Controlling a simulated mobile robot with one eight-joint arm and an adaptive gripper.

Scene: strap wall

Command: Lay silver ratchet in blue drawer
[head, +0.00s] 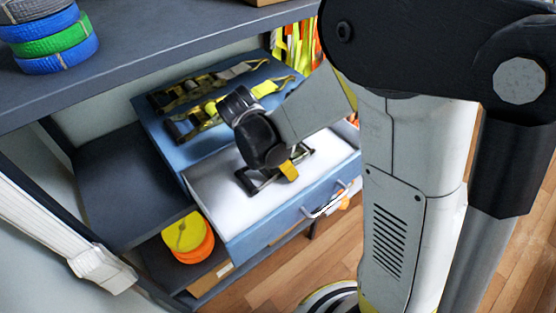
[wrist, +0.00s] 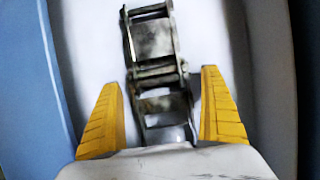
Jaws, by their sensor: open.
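The blue drawer (head: 272,223) is pulled out of its blue cabinet and has a white inside floor. The silver ratchet (wrist: 152,45) lies on that floor; in the head view its dark frame (head: 305,155) shows partly from behind my gripper. My gripper (wrist: 164,115) is open, with a yellow finger on each side of the ratchet's near end. A gap shows between each finger and the ratchet in the wrist view. In the head view my gripper (head: 284,172) is low over the drawer, and its fingers are partly hidden.
Two ratchets with yellow straps (head: 205,115) lie on the blue cabinet top (head: 165,132). Rolled straps (head: 45,35) sit on the upper shelf (head: 130,62). Yellow and orange rolls (head: 187,237) are left of the drawer. The dark shelf (head: 125,185) is bare.

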